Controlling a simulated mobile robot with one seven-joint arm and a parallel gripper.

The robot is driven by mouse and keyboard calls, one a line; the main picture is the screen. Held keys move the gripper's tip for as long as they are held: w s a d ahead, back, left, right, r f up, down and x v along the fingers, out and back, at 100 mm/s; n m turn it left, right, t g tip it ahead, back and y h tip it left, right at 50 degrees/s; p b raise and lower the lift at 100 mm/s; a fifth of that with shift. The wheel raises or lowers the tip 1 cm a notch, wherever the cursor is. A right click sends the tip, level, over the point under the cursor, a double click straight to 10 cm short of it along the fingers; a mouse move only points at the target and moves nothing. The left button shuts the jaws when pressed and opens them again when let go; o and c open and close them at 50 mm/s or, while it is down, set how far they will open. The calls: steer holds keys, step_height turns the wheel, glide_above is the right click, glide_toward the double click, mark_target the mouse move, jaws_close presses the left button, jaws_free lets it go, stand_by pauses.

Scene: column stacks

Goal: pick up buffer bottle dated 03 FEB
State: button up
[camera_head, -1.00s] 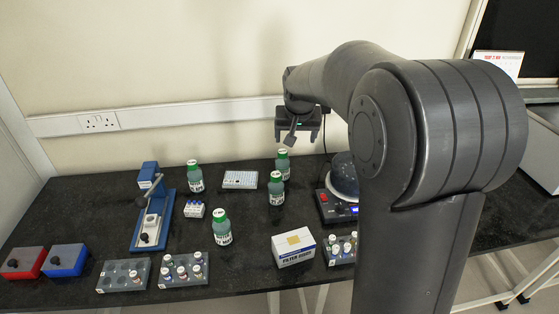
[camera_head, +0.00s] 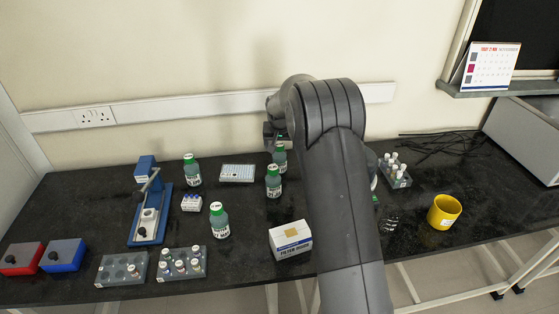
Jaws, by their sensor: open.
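Several green buffer bottles with white-topped caps stand upright on the black bench. One is at the back left (camera_head: 193,172), one nearer the front (camera_head: 219,222), one in the middle (camera_head: 273,184), and one behind that (camera_head: 280,160). Their dates are too small to read, so I cannot tell which says 03 FEB. My gripper (camera_head: 270,146) is over the back of the bench, at the rearmost middle bottle, mostly hidden by my arm. It is open, and its fingertips are not clear. I cannot tell whether it touches that bottle.
A filter box (camera_head: 290,240) stands in front of the middle bottles. A white well plate (camera_head: 238,173) lies left of them. A blue press (camera_head: 150,210), vial racks (camera_head: 182,264) and a yellow mug (camera_head: 444,212) are farther out. My arm covers the bench right of centre.

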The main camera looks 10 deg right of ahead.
mark_target(279, 151)
steer(key=shift+w+x, duration=0.2)
steer(key=shift+x, duration=2.7)
steer(key=shift+a+r, duration=0.1)
steer(key=shift+a, duration=0.1)
steer(key=shift+c, duration=0.4)
steer(key=c, duration=1.1)
steer(key=shift+c, duration=0.2)
steer(key=shift+r, duration=0.15)
